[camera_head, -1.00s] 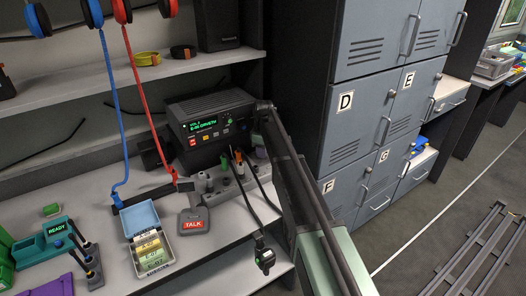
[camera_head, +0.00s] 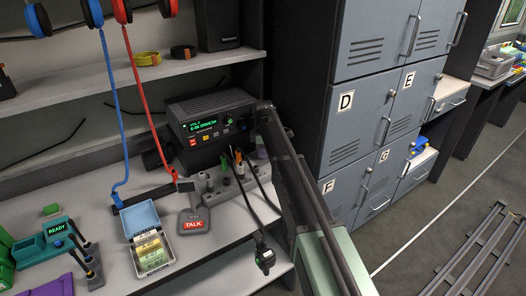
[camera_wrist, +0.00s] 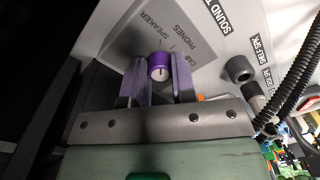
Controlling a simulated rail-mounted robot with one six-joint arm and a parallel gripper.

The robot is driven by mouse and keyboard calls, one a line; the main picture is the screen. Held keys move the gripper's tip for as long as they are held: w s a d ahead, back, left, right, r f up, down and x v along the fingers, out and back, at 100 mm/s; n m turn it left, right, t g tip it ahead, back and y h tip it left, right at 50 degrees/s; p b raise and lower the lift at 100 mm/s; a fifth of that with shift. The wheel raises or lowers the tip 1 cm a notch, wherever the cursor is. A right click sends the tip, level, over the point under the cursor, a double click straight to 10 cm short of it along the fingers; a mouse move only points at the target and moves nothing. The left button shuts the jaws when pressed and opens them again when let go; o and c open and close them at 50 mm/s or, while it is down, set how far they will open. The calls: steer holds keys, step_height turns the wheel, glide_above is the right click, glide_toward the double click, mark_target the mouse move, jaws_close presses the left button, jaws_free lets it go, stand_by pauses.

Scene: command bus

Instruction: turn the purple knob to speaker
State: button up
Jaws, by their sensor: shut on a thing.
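The purple knob (camera_wrist: 158,66) stands on a sloped grey panel (camera_wrist: 188,40) in the wrist view. A short pale line shows on its face, near the lower edge. The words SPEAKER and CAB PHONES are printed on the panel beyond the knob, with thin tick marks between. I cannot tell for sure which tick the knob points at. My gripper (camera_wrist: 158,76) is shut on the knob, with one purple finger on each side of it. In the head view my arm crosses in front of the panel, and the knob cannot be made out.
A radio (camera_head: 211,120) with a green display sits behind the panel. A grey socket (camera_wrist: 239,69) and a coiled black cord (camera_wrist: 298,75) are right of the knob. Black cables hang over the desk edge by my arm. A TALK pad (camera_head: 194,222) and card box (camera_head: 142,218) are left.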

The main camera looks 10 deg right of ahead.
steer(key=o, duration=0.9)
